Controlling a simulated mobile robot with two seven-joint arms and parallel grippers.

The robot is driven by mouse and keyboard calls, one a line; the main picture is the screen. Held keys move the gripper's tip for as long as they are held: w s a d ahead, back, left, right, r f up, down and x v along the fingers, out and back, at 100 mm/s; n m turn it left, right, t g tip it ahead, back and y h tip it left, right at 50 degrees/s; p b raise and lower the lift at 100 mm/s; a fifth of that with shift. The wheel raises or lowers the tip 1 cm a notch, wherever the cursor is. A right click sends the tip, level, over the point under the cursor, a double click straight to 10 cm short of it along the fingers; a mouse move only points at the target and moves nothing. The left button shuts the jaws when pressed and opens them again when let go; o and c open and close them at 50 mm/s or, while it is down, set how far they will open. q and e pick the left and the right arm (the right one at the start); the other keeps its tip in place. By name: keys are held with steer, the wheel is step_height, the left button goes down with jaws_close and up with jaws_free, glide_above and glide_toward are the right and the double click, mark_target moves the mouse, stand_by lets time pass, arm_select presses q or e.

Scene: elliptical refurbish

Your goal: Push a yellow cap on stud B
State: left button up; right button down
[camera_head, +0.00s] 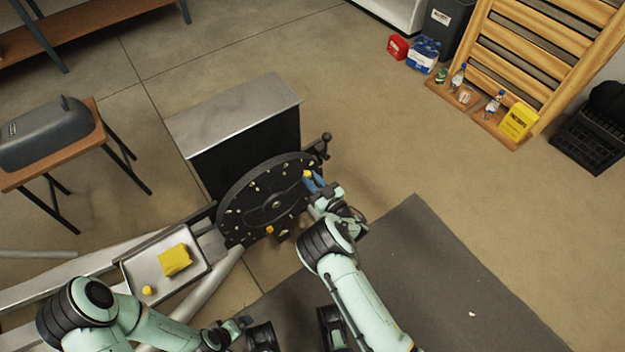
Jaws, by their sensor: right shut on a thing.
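A dark round plate (262,203) with small pale studs around its face stands in the middle. I cannot read any stud letters, so stud B cannot be told apart. My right gripper (313,182), with blue fingers, is at the plate's right rim and shut on a small yellow cap (307,173). Whether this cap touches a stud cannot be told. An orange-yellow cap (270,229) shows at the plate's lower edge. Another yellow cap (147,290) lies on the tray (137,268) at the lower left. My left gripper (242,322) is low in the picture, apart from the plate; its fingers are unclear.
A yellow block (174,259) sits on the tray. A grey-topped black cabinet (235,114) stands behind the plate. A crank handle (325,143) sticks out at the plate's upper right. A table with a grey case (45,134) is at left.

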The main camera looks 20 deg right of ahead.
arm_select(q)
steer(key=shift+f+b, duration=0.3)
arm_select(e)
steer(key=shift+w+a, duration=0.2)
steer(key=shift+w, duration=0.3)
stand_by(0.4)
steer(key=c, duration=0.9)
jaws_free()
steer(key=shift+c, duration=0.2)
arm_select(q)
steer(key=shift+h, duration=0.3)
steer(key=r+p, duration=0.1)
steer(key=s+d+r+p, duration=0.1)
steer(key=r, duration=0.1)
steer(key=d+r+p, duration=0.1)
steer(key=r+p, duration=0.1)
steer(key=shift+s+d, duration=0.15)
steer(key=shift+s, duration=0.15)
arm_select(e)
steer(key=v, duration=1.3)
steer(key=shift+s, duration=0.2)
